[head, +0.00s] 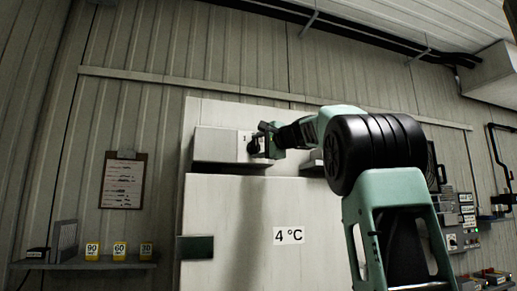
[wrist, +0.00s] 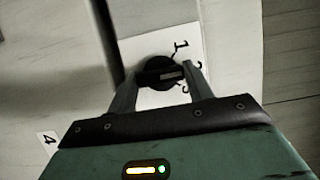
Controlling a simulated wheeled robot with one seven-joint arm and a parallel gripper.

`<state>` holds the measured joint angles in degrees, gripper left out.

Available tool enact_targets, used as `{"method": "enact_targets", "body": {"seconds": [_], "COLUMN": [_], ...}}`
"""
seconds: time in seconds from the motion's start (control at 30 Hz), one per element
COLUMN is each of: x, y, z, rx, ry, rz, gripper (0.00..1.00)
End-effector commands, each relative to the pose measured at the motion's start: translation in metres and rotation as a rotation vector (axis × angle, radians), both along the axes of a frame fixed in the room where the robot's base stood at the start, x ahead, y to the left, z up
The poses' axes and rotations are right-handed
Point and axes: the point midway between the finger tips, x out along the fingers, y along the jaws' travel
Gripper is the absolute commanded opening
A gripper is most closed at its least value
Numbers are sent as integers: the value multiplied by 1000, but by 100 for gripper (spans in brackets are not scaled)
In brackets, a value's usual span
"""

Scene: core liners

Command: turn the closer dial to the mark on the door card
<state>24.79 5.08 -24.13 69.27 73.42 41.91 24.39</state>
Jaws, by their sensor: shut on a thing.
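The closer dial (wrist: 158,68) is a round black knob with a raised grip bar on a white plate marked 1, 2 and 3 (wrist: 184,90). My gripper (wrist: 160,75) is shut on the dial's bar, one finger at each end. A pale stripe on the bar faces right in the wrist view, roughly between 2 and 3. In the head view my gripper (head: 266,140) reaches the closer box (head: 222,146) above the door, and its fingers largely hide the dial. The door card (head: 289,236) reads 4 °C; part of it shows in the wrist view (wrist: 48,139).
A clipboard (head: 122,180) hangs on the left wall above a shelf (head: 80,264) with yellow numbered blocks. Panels and a shelf stand at right. My arm crosses the door's right side.

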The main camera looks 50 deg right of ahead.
Motion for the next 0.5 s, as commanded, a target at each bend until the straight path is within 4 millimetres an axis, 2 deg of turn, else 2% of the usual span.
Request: {"method": "enact_targets", "body": {"seconds": [0.33,0.37,0.4,0.43,0.5], "x": [0,0,0,0,0], "y": [0,0,0,0,0], "z": [-2,-2,-2,-2,-1], "rx": [3,3,3,3,3], "ry": [2,2,2,2,2], "rz": [1,1,1,0,0], "gripper": [28,56,68,73,73]}}
